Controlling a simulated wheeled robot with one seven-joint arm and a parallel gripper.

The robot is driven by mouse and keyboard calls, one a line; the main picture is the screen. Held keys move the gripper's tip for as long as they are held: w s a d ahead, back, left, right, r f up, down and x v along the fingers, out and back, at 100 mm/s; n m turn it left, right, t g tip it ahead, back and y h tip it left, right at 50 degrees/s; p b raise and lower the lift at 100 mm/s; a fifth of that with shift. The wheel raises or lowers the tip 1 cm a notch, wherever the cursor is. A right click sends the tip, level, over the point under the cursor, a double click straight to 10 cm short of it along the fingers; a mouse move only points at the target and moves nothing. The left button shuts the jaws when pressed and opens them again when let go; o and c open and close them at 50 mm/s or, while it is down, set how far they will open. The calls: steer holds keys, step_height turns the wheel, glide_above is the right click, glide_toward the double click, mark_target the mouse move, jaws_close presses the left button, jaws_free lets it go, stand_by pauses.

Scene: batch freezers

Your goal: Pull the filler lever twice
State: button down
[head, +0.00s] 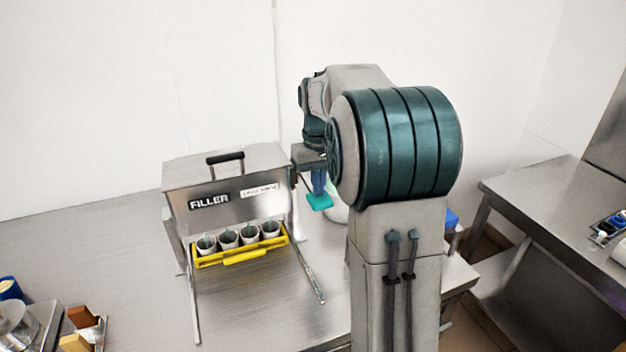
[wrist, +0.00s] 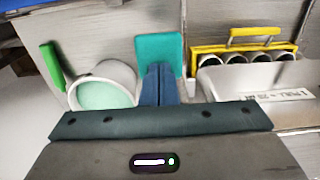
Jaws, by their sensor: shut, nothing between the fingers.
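The steel filler (head: 225,185), labelled FILLER with a black handle on its lid, stands on the bench. It also shows at the right of the wrist view (wrist: 255,85). A flat teal paddle-like piece (head: 320,202) is beside its right side, and shows in the wrist view (wrist: 158,45); it may be the lever's grip, but I cannot be sure. My gripper (head: 318,182) points down at the filler's right, its blue fingers (wrist: 157,85) shut and empty. The fingers overlap the teal piece in view; I cannot tell whether they touch it.
A yellow rack (head: 243,255) with several cups sits at the filler's front. A white tub (wrist: 105,80) with pale green contents stands beside my gripper, with a green strip (wrist: 52,66) by it. A second steel table (head: 545,205) is at the right. Bench left of the filler is largely clear.

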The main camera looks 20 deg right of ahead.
steer(key=shift+f+b, duration=0.8)
steer(key=shift+f, duration=0.65)
steer(key=shift+r, duration=0.1)
step_height(320, 180, up, 8)
steer(key=p, duration=0.7)
steer(key=shift+r, duration=0.1)
steer(key=shift+f+b, duration=2.7)
steer(key=shift+f, duration=1.4)
steer(key=shift+r+p, duration=3.3)
steer(key=shift+r, duration=0.8)
